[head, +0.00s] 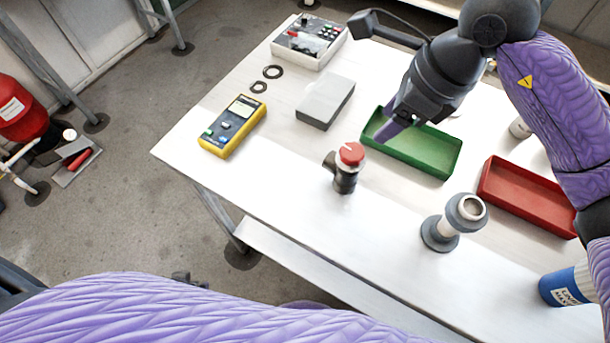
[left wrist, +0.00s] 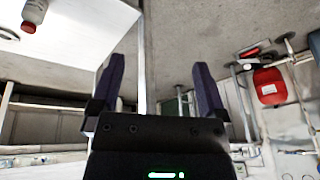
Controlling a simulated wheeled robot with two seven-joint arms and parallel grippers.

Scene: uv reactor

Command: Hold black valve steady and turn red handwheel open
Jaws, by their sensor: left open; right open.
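The black valve (head: 345,181) stands upright on the white table near its front edge, with a side port facing left. The red handwheel (head: 351,154) sits on top of it. My right gripper (head: 390,131) is above the table, to the right of and behind the valve, apart from it. Its fingers overlap the green tray in the picture and hold nothing visible. My left gripper (left wrist: 160,82) is open and empty in the left wrist view, pointing over the floor away from the valve. My left arm's purple sleeve crosses the bottom of the head view.
Behind are a green tray (head: 447,172), a grey box (head: 326,101) and a yellow meter (head: 232,126). A red tray (head: 530,211) and blue bottle (head: 565,288) are at right. The table's front left is clear.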

